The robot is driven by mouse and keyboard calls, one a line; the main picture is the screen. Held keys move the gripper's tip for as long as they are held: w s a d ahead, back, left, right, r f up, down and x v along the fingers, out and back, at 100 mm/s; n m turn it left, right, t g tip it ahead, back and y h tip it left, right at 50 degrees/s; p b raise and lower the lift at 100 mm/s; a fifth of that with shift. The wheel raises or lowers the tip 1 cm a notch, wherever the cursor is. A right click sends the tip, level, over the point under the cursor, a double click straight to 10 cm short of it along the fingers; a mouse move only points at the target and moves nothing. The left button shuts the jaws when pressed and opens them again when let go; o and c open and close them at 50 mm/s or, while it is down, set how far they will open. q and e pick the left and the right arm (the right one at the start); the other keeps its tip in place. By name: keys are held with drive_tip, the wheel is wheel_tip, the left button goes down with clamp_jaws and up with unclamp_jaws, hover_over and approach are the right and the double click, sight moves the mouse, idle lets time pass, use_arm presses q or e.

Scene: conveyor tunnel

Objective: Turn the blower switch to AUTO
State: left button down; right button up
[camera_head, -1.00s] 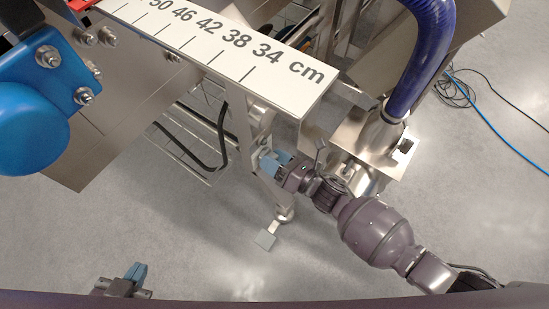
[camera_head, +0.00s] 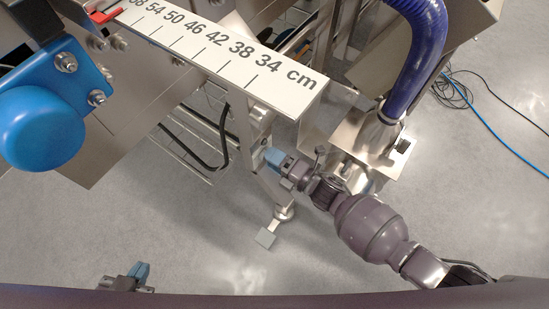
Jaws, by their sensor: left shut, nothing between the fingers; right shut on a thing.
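My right gripper (camera_head: 273,157) reaches in from the right, with its light-blue fingers against the grey metal post (camera_head: 247,130) below the ruler's end. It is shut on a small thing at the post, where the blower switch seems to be. The fingers hide the thing almost wholly, and I cannot read its setting or any AUTO label. My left gripper (camera_head: 141,272) is at the bottom left, low in the view. It is shut and empty, far from the post.
A white centimetre ruler (camera_head: 215,52) with a red pointer (camera_head: 103,15) runs along the machine's top. A blue rounded housing (camera_head: 42,125) is at left. Cables lie right. The front floor is clear.

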drive_tip(key=shift+m, duration=0.6)
drive_tip(key=o, duration=0.9)
drive_tip(key=shift+d, duration=0.1)
